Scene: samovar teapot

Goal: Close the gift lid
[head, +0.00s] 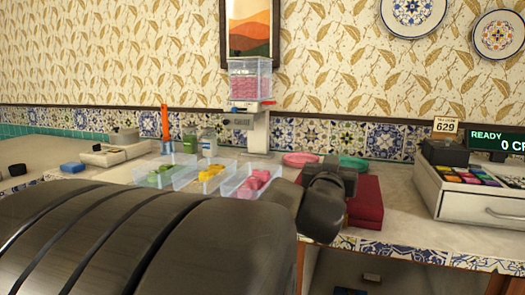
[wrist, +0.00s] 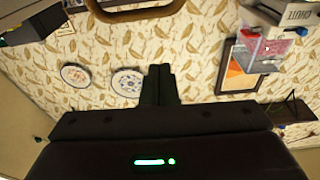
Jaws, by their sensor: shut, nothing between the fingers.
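A dark red box (head: 366,203), which looks like the gift box, sits on the counter right of centre in the head view. My dark arm end covers its left part, and I cannot make out whether its lid is open. The box is not in the wrist view. My gripper (wrist: 161,72) shows in the wrist view with its two dark fingers together and nothing between them, against the patterned wall. In the head view my arm's end is in front of and beside the box; whether they touch cannot be told.
Clear bins with green (head: 160,174), yellow (head: 207,177) and pink pieces (head: 254,183) stand left of my arm's end. A dispenser (head: 250,85) stands behind. Pink (head: 299,159) and teal plates (head: 352,162) lie behind the box. A drawer unit (head: 478,195) is at right.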

